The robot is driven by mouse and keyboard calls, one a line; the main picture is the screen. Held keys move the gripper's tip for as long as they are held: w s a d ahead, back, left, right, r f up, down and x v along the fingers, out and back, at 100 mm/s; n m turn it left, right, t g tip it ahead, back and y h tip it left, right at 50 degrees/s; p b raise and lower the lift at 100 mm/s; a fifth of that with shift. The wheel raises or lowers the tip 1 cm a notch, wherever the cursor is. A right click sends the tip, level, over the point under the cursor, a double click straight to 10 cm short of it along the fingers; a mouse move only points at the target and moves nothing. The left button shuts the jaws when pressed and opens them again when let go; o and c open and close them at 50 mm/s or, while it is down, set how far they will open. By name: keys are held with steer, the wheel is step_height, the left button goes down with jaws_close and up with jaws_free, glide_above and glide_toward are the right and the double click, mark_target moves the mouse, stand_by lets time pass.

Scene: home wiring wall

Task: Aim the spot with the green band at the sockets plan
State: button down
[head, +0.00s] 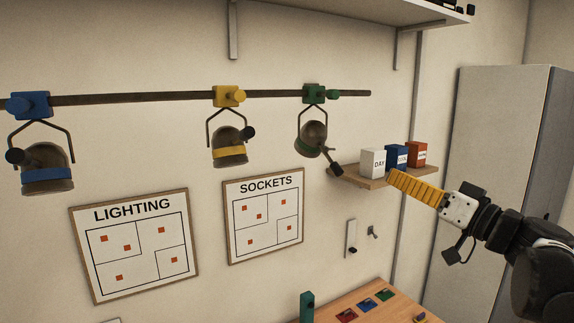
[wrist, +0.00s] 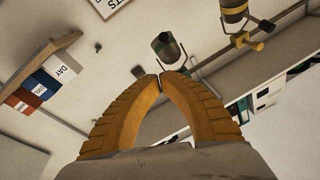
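The spot with the green band (head: 312,137) hangs by a bracket from the green clamp (head: 314,93) on the dark rail. It is tilted, and a dark rod with a knob (head: 335,169) sticks out toward lower right. Its exact aim is hard to tell. The spot also shows in the wrist view (wrist: 170,52). The sockets plan (head: 263,216) is on the wall below and left of it; a corner shows in the wrist view (wrist: 108,6). My gripper (head: 392,176) is right of the spot, apart from it. Its yellow fingertips (wrist: 161,78) meet, with nothing seen between them.
A small shelf (head: 362,178) with white, blue and red boxes is close behind my gripper. The yellow-band spot (head: 230,147) and blue-band spot (head: 46,168) hang further left. The lighting plan (head: 134,243) is at lower left. A grey cabinet (head: 495,170) stands right.

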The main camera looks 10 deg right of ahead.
step_height(320, 180, up, 6)
steer(key=w+d+n+g+p, duration=0.1)
steer(key=n+g+p, duration=0.15)
steer(key=p, duration=0.65)
steer(key=g+p, duration=0.2)
steer(key=p, duration=0.2)
glide_toward(321, 149)
steer(key=w+f, duration=0.2)
steer(key=f, duration=0.1)
steer(key=shift+w+a+f+y+p, duration=0.1)
steer(key=shift+a+y+p, duration=0.1)
steer(key=shift+y+p, duration=0.2)
steer(key=shift+w+a+f+b, duration=0.1)
steer(key=shift+w+f+b, duration=0.05)
steer(key=shift+f+b, duration=0.25)
steer(key=shift+w+a+f+b, duration=0.15)
steer(key=shift+f+b, duration=0.15)
steer(key=shift+b, duration=0.15)
